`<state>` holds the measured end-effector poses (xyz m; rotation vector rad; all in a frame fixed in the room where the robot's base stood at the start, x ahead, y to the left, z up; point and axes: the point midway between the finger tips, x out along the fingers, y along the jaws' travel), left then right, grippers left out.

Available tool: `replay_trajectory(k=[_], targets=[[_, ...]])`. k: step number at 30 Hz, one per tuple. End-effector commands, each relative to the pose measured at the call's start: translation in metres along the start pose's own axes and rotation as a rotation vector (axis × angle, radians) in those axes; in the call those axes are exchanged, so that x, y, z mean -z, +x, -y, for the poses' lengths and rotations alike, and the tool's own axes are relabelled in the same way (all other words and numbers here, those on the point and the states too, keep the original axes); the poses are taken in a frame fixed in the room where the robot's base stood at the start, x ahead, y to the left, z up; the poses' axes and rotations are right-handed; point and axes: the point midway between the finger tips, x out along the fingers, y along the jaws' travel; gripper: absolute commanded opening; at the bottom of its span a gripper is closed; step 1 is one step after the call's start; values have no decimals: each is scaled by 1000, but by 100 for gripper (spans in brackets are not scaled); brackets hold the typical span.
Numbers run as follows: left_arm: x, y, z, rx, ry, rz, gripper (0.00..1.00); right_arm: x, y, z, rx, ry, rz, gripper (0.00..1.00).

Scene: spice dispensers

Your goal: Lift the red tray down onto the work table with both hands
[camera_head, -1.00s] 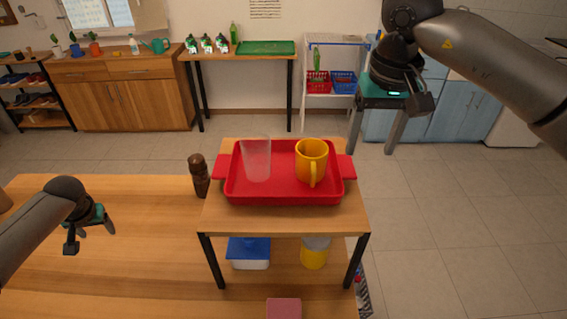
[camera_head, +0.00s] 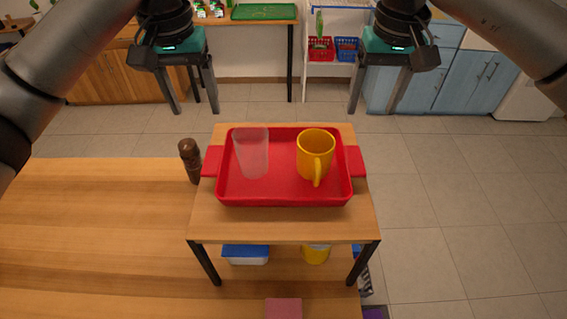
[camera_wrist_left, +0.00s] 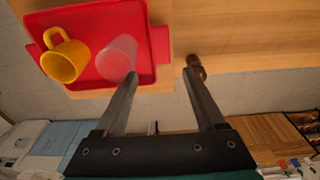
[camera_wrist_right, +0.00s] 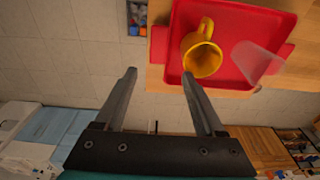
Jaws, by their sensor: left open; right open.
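The red tray (camera_head: 285,198) sits on a small raised wooden stand (camera_head: 290,228), with a handle at its left and right ends. A clear cup (camera_head: 252,152) stands in its left half and a yellow mug (camera_head: 315,152) in its right half. My left gripper (camera_head: 196,112) is open and empty, pointing down, up and left of the tray's left handle. My right gripper (camera_head: 370,112) is open and empty, up and right of the right handle. The tray also shows in the left wrist view (camera_wrist_left: 98,14) and the right wrist view (camera_wrist_right: 240,14). The work table (camera_head: 90,235) spreads at the left.
A brown pepper mill (camera_head: 189,160) stands close to the tray's left handle. A blue-lidded box (camera_head: 246,254) and a yellow container (camera_head: 316,254) sit under the stand. A pink block (camera_head: 284,308) lies in front. The table's left part is clear.

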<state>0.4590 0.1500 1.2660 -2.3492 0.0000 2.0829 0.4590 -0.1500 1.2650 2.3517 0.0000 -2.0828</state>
Motion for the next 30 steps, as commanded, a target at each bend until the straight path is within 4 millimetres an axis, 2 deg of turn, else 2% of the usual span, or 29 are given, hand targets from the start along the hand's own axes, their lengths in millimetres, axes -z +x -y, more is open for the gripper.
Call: replay_trajectory(k=[5,8,24,30], targets=[[0,5,0,-1,-2,1,72,0,5,0,0,0,2,72],[0,16,1,0,-2,4,72,-1,16,0,-1,1,5,72],[0,118,1,0,-3,3,72,-1,118,0,0,1,4,72],[0,144,1,-1,-4,1,72,0,143,0,0,0,2,72]])
